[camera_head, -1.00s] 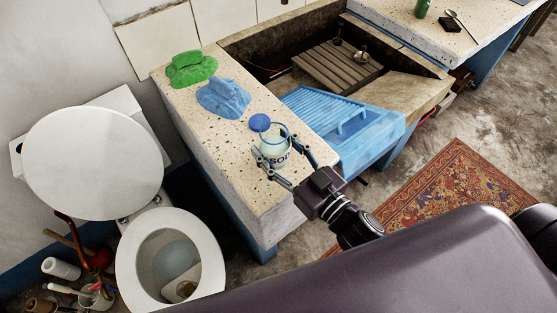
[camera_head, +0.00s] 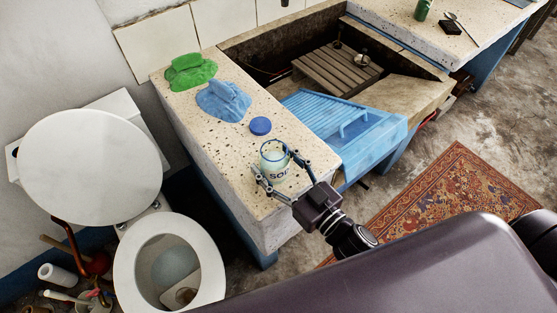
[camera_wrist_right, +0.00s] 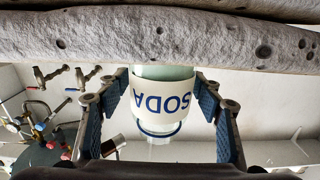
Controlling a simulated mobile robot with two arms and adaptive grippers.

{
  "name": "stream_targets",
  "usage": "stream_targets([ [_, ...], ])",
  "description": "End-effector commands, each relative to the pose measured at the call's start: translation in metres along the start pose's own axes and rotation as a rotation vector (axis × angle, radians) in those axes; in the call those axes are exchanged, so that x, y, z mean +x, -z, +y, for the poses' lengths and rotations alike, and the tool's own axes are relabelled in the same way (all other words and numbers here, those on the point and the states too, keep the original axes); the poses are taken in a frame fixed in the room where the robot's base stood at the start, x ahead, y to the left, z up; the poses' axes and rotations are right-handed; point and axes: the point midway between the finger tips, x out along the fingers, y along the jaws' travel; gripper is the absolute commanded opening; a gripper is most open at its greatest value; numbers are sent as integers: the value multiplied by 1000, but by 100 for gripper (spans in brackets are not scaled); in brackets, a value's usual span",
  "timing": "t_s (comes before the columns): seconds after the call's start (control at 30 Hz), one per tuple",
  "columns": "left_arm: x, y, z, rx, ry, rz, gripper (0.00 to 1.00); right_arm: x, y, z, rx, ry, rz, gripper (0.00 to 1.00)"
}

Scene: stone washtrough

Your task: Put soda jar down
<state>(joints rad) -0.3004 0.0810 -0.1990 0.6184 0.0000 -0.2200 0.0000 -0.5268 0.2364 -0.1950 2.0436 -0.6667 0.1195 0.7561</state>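The soda jar (camera_head: 273,163) is an open glass jar with a blue rim and a white label with blue lettering. It stands upright on or very close to the speckled stone slab (camera_head: 240,195), near its front end. My right gripper (camera_head: 274,162) is around it from the front right, with one finger on each side. In the right wrist view the jar (camera_wrist_right: 162,98) appears upside down between my two finger pads, which look closed against its sides. Its base meets the slab's edge (camera_wrist_right: 220,38) there; contact is hard to tell. My left gripper is out of view.
A blue lid (camera_head: 260,126) lies behind the jar. Blue (camera_head: 224,101) and green (camera_head: 190,71) cloths lie farther back. A blue washboard (camera_head: 330,120) slopes in the trough to the right. A toilet (camera_head: 165,265) stands left, below the slab.

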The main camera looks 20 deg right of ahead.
Motion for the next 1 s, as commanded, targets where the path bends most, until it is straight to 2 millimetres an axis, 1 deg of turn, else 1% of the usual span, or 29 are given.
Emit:
stream_targets([
  [0.3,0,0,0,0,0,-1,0,0,1,0,0,0,0,68],
  [0.4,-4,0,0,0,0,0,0,0,7,0,-1,1,1,68],
  [0.47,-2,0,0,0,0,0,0,-5,4,0,1,0,-2,68],
  [0.57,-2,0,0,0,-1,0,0,-18,3,-1,2,0,-3,68],
  [0.9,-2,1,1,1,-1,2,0,-79,3,0,2,-1,-5,68],
  [1.0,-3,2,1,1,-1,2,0,-95,4,0,1,-1,-3,68],
])
